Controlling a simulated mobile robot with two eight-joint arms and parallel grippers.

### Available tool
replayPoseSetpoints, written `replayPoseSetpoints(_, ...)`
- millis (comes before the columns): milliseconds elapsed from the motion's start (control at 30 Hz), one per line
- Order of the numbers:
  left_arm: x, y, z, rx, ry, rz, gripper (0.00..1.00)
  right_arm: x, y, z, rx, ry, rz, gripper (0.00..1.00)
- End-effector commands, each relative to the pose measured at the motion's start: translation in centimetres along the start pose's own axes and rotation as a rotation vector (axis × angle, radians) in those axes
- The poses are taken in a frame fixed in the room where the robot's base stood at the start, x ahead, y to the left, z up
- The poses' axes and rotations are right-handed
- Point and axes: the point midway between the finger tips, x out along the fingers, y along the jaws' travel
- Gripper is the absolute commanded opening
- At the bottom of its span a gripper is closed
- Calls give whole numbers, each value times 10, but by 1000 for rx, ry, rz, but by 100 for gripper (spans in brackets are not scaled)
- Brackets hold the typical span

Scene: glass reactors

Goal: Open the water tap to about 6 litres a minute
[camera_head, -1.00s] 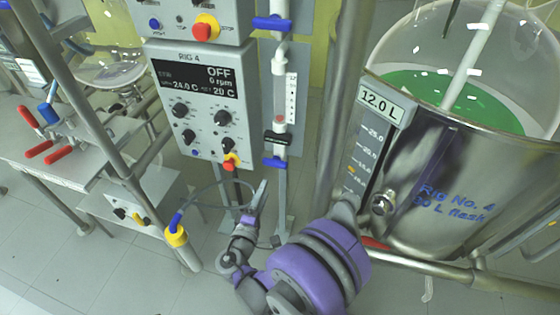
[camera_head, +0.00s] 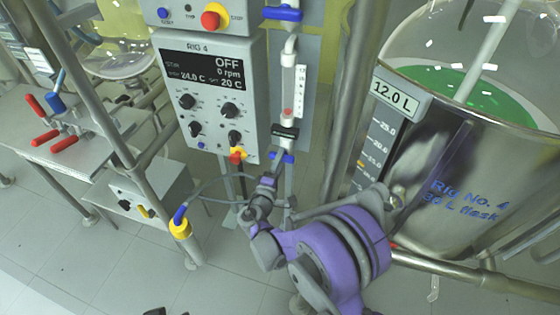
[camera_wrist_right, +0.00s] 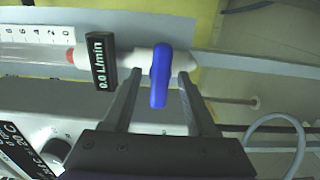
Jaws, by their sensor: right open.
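The tap's blue handle (camera_head: 288,158) sits low on the white vertical pipe beside the RIG 4 control box, just below the black flow display (camera_head: 284,133). In the right wrist view the blue handle (camera_wrist_right: 160,77) lies crosswise to the pipe. The flow display (camera_wrist_right: 102,62) there reads 0.0 L/min. My right gripper (camera_wrist_right: 161,92) is open, with one finger on each side of the handle and visible gaps to it. In the head view my right gripper (camera_head: 277,165) is at the handle, partly hidden by its own wrist. My left gripper cannot be made out.
The RIG 4 control box (camera_head: 205,100) stands close left of the pipe. A second blue handle (camera_head: 282,13) is higher up.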

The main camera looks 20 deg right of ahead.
Motion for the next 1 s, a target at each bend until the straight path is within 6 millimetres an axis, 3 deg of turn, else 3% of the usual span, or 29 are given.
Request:
replayPoseSetpoints(67,0,0,0,0,0,0,50,0,0,0,0,0,0,54)
replayPoseSetpoints(367,0,0,0,0,0,0,50,0,0,0,0,0,0,0)
replayPoseSetpoints(733,0,0,0,0,0,0,50,0,0,0,-26,0,0,0)
replayPoseSetpoints(1000,2,0,0,0,-1,0,50,0,0,0,-169,0,0,0)
